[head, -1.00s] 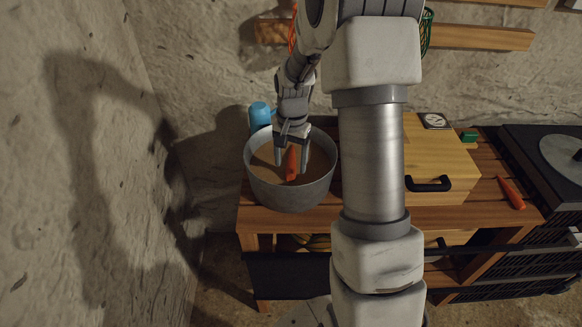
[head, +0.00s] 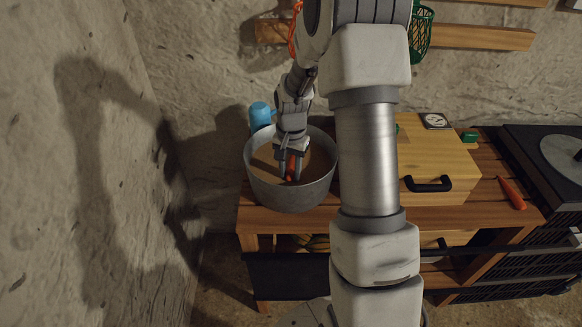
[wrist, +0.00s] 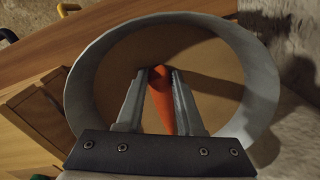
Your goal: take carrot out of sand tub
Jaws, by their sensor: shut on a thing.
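The sand tub (head: 290,196) is a round grey metal tub on the left of the wooden bench, with brown sand inside. The carrot (wrist: 161,100) is orange and stands in the tub, between my gripper's fingers. In the head view the carrot (head: 291,167) is partly hidden by the fingers, and I cannot tell how deep it sits in the sand. My gripper (head: 290,177) reaches down inside the tub and is shut on the carrot. In the wrist view the fingers of my gripper (wrist: 158,75) lie on either side of it.
A blue object (head: 260,115) stands just behind the tub. A wooden box with a black handle (head: 428,184) is to the right. An orange-red item (head: 511,193) lies on the bench (head: 480,212) farther right. Green and orange baskets hang on the wall above. A wall rises on the left.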

